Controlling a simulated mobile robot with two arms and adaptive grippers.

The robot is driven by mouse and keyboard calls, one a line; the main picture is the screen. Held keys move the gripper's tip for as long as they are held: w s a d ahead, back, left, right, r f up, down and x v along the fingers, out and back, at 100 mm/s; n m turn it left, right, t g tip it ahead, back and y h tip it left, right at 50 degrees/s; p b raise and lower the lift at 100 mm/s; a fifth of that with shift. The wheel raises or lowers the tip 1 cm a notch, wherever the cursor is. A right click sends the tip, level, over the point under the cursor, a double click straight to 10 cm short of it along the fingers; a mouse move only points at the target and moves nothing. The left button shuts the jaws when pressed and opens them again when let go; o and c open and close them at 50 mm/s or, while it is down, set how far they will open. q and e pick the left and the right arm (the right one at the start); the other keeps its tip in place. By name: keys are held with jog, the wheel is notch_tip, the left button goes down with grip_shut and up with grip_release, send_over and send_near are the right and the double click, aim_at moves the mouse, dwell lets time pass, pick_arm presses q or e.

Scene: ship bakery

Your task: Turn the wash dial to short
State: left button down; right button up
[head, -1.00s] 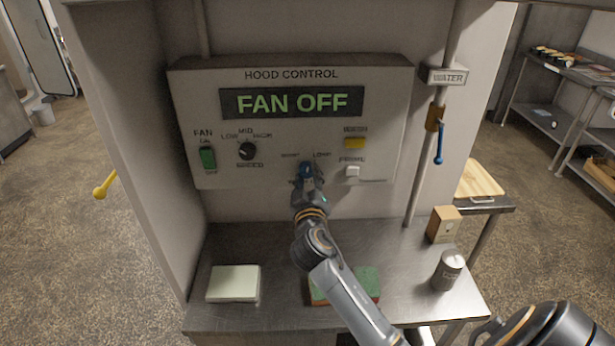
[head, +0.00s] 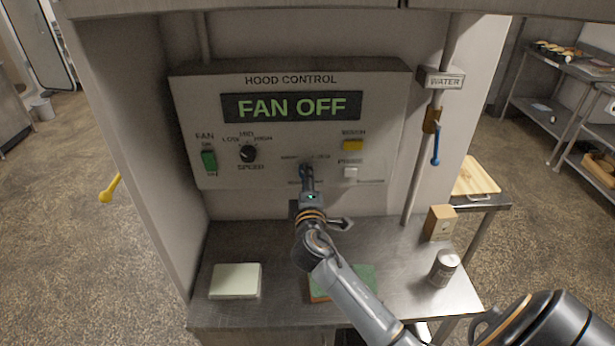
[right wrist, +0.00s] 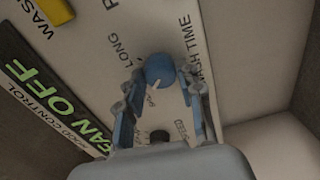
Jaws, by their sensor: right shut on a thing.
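The blue wash dial (right wrist: 159,68) sits between the two fingers of my right gripper (right wrist: 158,82) in the right wrist view, with the fingers shut on its sides. The dial's white pointer mark faces down in that view, toward a small label that seems to read SHORT. LONG is printed on the other side of the dial. In the head view my right gripper (head: 307,174) reaches the lower middle of the hood control panel (head: 220,170) and hides most of the dial. My left gripper is not in view.
The panel's display (head: 291,106) reads FAN OFF. A green fan switch (head: 209,160), black speed knob (head: 248,153), yellow button (head: 353,145) and white button (head: 351,172) surround the dial. Below, the steel counter (head: 230,315) holds a pale block (head: 235,281), a can (head: 445,267) and a box (head: 440,222).

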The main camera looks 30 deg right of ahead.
jog(key=shift+n, duration=0.6)
jog(key=o, duration=1.2)
jog(key=shift+c, duration=0.2)
jog(key=v, duration=1.2)
jog(key=shift+s+d+f, duration=0.1)
